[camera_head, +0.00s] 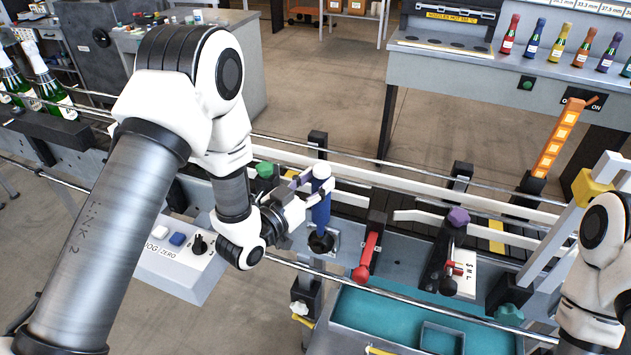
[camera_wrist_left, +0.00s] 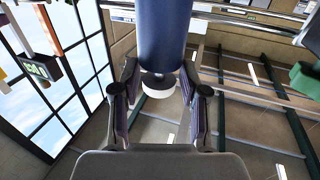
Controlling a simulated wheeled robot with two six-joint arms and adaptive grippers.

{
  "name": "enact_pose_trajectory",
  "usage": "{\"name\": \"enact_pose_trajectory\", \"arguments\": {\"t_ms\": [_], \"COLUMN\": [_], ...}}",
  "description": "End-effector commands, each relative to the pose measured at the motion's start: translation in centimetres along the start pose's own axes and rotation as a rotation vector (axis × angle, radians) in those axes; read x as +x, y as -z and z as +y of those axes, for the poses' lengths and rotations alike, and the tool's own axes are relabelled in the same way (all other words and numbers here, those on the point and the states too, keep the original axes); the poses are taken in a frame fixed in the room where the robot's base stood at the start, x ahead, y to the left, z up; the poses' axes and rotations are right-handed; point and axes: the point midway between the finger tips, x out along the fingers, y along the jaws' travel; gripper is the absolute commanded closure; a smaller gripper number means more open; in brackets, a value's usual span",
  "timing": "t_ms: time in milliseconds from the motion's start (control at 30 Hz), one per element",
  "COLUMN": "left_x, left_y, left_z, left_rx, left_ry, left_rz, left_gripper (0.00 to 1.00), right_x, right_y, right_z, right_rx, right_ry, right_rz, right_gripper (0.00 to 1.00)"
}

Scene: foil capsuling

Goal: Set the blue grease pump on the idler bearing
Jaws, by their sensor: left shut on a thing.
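The blue grease pump (camera_head: 321,210) is upright in the head view, with a white cap on top. In the left wrist view its blue body (camera_wrist_left: 163,35) and white end (camera_wrist_left: 158,82) show between my fingers. My left gripper (camera_head: 314,186) is shut on the pump near its top. The dark idler bearing (camera_head: 321,242) is directly under the pump on a grey plate. The pump's lower end meets or nearly meets the bearing; I cannot tell whether they touch. My right arm shows at the right edge, but its gripper is out of view.
A red-knobbed lever (camera_head: 367,258) stands just right of the bearing, and a purple-knobbed lever (camera_head: 457,218) farther right. A green knob (camera_head: 264,170) is behind left. A control box (camera_head: 178,262) is left, a teal tray (camera_head: 385,318) in front. Rails run behind and in front.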

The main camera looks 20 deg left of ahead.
Motion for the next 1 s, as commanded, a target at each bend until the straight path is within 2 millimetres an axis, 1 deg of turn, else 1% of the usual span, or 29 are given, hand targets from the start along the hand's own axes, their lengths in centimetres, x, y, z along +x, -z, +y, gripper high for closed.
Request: {"name": "enact_pose_trajectory", "arguments": {"t_ms": [167, 200, 267, 567, 633, 767, 900, 1000], "left_x": [0.0, 0.0, 0.0, -0.1, -0.5, -2.5, -5.5, -6.9], "left_y": [0.1, 0.1, 0.1, 0.0, -0.1, -0.1, 0.0, 0.0], "left_z": [0.0, 0.0, 0.0, 0.0, 0.0, -0.1, -0.1, -0.1], "left_rx": [0.0, 0.0, 0.0, -0.001, -0.002, -0.004, -0.005, -0.003], "left_ry": [0.0, 0.0, 0.0, 0.0, 0.001, 0.003, 0.003, 0.003], "left_rz": [0.002, 0.002, 0.001, -0.002, -0.003, -0.004, -0.003, -0.002], "left_gripper": [1.0, 0.49, 0.28, 0.27, 0.27, 0.27, 0.27, 0.27], "right_x": [0.0, 0.0, 0.0, 0.0, 0.0, 0.0, 0.0, 0.0], "right_y": [0.0, 0.0, 0.0, 0.0, 0.0, 0.0, 0.0, 0.0], "right_z": [0.0, 0.0, 0.0, 0.0, 0.0, 0.0, 0.0, 0.0], "right_rx": [0.0, 0.0, 0.0, 0.0, 0.0, 0.0, 0.0, 0.0], "right_ry": [0.0, 0.0, 0.0, 0.0, 0.0, 0.0, 0.0, 0.0], "right_rz": [0.0, 0.0, 0.0, 0.0, 0.0, 0.0, 0.0, 0.0], "right_gripper": [0.6, 0.6, 0.6, 0.6, 0.6, 0.6, 0.6, 0.6]}}
